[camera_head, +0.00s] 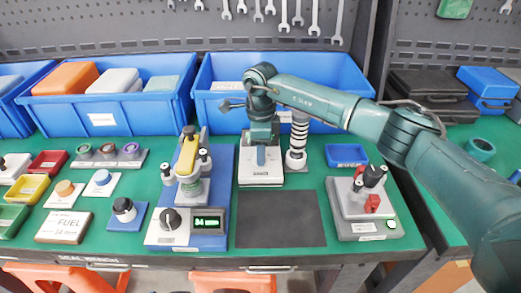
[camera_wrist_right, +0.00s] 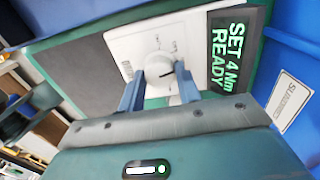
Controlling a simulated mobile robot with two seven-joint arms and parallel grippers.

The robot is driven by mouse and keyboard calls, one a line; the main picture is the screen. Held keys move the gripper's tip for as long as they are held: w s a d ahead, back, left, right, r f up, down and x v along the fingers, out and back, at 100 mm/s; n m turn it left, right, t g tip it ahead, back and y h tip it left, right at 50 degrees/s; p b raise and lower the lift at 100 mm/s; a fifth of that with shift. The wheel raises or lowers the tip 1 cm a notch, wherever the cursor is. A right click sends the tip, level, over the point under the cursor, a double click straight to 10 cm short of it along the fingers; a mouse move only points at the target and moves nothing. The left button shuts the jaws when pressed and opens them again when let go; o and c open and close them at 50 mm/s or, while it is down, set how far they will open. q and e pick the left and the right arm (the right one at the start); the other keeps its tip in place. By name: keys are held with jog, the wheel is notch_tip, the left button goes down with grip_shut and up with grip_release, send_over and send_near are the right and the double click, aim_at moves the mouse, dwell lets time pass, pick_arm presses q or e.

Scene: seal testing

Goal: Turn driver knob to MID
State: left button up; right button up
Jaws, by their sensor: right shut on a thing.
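The driver knob (camera_wrist_right: 158,71) is a round white dial with a dark pointer line, on a white plate (camera_wrist_right: 118,48) in the right wrist view. The small marks around it are too small to read. A display (camera_wrist_right: 230,58) beside it reads "SET 4 Nm READY" in green. My right gripper (camera_wrist_right: 160,88) is shut on the knob, one blue finger on each side. In the head view my right gripper (camera_head: 262,158) points down over the white driver unit (camera_head: 261,181) and hides the knob. My left gripper is not in view.
A tester (camera_head: 190,240) with a black knob and green display stands left of the driver unit. A coiled post (camera_head: 298,140) stands close on its right. Blue bins (camera_head: 235,98) are behind, a bare dark mat (camera_head: 281,219) in front, and a grey fixture (camera_head: 365,222) at right.

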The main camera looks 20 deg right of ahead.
jog(key=m, duration=0.5)
jog(key=shift+m+p, duration=0.45)
jog(key=shift+m, duration=1.95)
jog(key=o, duration=1)
jog(key=shift+c, duration=0.2)
jog(key=shift+r, duration=0.1)
notch_tip(320, 180, up, 13)
jog(key=shift+d+b, duration=0.3)
jog(key=shift+b, duration=0.1)
